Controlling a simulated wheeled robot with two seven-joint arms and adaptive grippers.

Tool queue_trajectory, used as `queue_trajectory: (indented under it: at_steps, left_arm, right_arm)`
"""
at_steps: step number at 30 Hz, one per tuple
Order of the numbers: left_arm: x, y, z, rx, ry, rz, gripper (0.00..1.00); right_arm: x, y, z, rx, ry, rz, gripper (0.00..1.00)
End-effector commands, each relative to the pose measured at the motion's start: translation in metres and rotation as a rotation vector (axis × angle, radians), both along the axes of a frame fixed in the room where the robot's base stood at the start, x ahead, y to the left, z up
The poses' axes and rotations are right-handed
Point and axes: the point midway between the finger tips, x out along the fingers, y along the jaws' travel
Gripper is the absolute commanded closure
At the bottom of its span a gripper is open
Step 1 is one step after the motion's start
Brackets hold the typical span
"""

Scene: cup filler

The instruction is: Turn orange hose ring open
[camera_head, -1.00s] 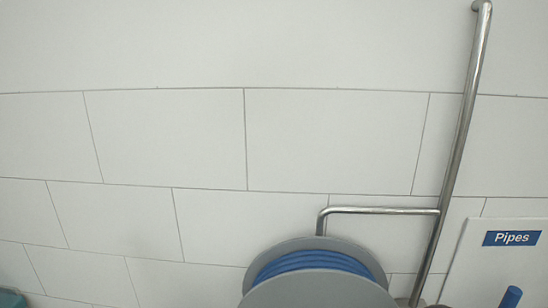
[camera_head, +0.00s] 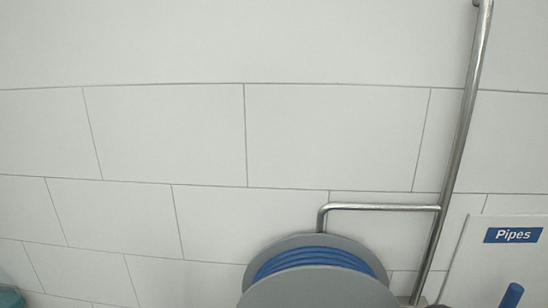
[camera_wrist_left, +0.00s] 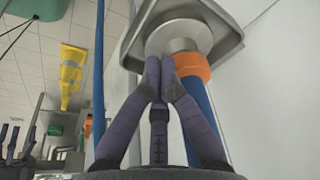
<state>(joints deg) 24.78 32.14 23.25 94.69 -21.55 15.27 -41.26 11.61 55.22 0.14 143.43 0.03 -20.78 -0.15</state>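In the left wrist view, the orange hose ring (camera_wrist_left: 195,69) sits around the upper end of a blue hose (camera_wrist_left: 206,118), just below a round silver fitting (camera_wrist_left: 180,36). I see nothing between the tips. The right finger overlaps the ring's left edge in the picture; I cannot tell whether it touches. Neither gripper shows in the head view, and my right gripper is in no view.
In the head view, a grey reel (camera_head: 320,290) with blue hose hangs before the white tiled wall, beside a metal pipe (camera_head: 457,155) and a "Pipes" sign (camera_head: 512,235). A metal housing (camera_wrist_left: 225,36) surrounds the fitting. A yellow object (camera_wrist_left: 71,76) lies farther left.

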Motion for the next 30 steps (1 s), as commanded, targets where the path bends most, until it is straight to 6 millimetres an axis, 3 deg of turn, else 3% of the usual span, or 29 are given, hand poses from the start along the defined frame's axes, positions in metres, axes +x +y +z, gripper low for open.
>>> queue_trajectory:
  at_steps: [14, 30]
  left_arm:
    - [-0.008, 0.002, 0.002, 0.0, -0.001, 0.0, 1.0]
    - [-0.007, 0.002, 0.054, 0.0, -0.001, 0.001, 1.0]
  right_arm:
    - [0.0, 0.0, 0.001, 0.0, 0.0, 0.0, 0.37]
    - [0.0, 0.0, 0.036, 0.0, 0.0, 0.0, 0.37]
